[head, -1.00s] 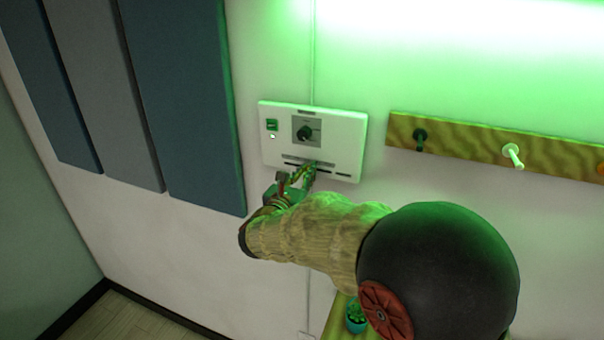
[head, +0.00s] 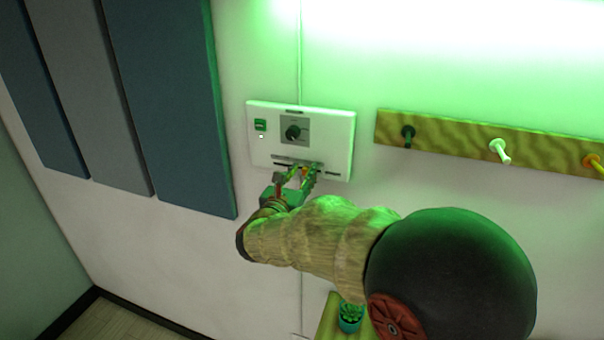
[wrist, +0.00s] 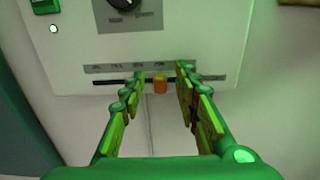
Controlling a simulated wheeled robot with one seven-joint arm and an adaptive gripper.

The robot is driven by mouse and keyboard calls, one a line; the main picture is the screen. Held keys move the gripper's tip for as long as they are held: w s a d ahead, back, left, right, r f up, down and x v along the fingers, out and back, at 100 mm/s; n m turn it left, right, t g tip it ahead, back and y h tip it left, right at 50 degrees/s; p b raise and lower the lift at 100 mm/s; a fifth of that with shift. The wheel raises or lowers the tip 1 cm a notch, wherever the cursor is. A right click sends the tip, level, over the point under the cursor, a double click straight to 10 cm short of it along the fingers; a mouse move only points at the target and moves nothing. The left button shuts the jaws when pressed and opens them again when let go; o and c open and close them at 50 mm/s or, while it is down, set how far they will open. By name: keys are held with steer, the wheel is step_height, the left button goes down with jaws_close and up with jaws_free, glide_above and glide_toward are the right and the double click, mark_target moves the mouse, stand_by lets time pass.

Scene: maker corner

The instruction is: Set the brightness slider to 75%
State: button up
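The white control panel (head: 335,150) is fixed to the wall and carries a dark horizontal slider slot (wrist: 215,84) near its lower edge. Printed marks above the slot are too blurred to read.
A dark rotary knob (head: 293,132) and a green switch (head: 260,125) are on the panel above the slot. A wooden peg rail (head: 455,143) is on the wall to the right. Blue and grey wall panels (head: 175,100) hang to the left. A small potted plant (head: 350,316) stands below.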

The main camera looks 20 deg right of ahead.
steer(key=v, duration=1.2)
